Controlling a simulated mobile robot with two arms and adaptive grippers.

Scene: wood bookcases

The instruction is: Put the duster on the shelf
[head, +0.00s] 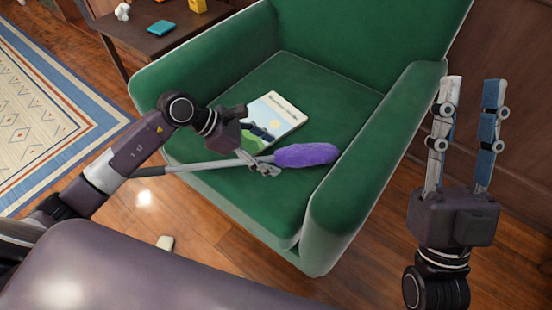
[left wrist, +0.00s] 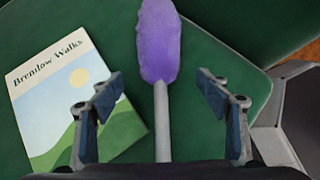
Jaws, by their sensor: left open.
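The duster has a fluffy purple head (head: 306,155) and a long grey handle with a dark end. It lies across the seat of the green armchair (head: 330,98), its handle sticking out past the seat's front left. My left gripper (head: 264,170) is at the handle just below the purple head. In the left wrist view the duster (left wrist: 160,45) runs between the two open fingers, with a gap on each side. My right gripper (head: 467,82) is raised at the right, its fingers apart and empty. No shelf can be made out.
A book titled "Brenlow Walks" (head: 272,118) lies on the seat beside the duster. A dark wooden side table (head: 150,42) with small items stands at the back left. A patterned rug (head: 45,110) covers the left floor. A small pale object (head: 165,243) lies on the wood floor.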

